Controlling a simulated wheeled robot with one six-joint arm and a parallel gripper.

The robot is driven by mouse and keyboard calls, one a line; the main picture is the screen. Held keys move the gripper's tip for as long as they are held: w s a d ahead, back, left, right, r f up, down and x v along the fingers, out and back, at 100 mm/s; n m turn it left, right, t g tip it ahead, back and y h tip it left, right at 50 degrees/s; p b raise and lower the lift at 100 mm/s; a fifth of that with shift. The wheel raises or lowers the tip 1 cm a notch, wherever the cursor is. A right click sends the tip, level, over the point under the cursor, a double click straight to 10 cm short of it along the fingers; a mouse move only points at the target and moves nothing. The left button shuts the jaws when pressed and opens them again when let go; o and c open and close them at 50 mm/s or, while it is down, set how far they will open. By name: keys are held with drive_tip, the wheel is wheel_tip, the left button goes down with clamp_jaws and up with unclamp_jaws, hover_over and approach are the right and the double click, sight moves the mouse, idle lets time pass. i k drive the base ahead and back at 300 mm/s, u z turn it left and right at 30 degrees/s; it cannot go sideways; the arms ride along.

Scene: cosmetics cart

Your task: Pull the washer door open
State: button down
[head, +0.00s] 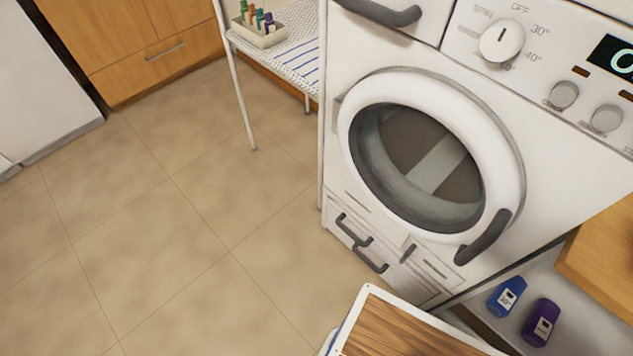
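The white washer (560,160) stands on the right side of the head view. Its round door has a thick white ring (484,122) around dark glass (420,165). The door looks shut against the washer front. A dark grey curved handle (484,238) sits on the lower right of the ring. Nothing touches the handle. My gripper is not in view.
A white cart (285,55) with a small box of bottles (258,30) stands left of the washer. A wood-topped surface (400,330) is at the bottom. Blue (506,297) and purple (541,322) bottles are at lower right. Tiled floor (150,230) is clear at left.

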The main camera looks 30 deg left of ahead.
sight(488, 148)
drive_tip(key=u, duration=2.2)
drive_tip(key=k, duration=1)
drive_tip(key=z, duration=0.95)
drive_tip(key=i, duration=1)
drive_tip(key=u, duration=0.55)
drive_tip(key=k, duration=1.05)
drive_tip(key=z, duration=0.55)
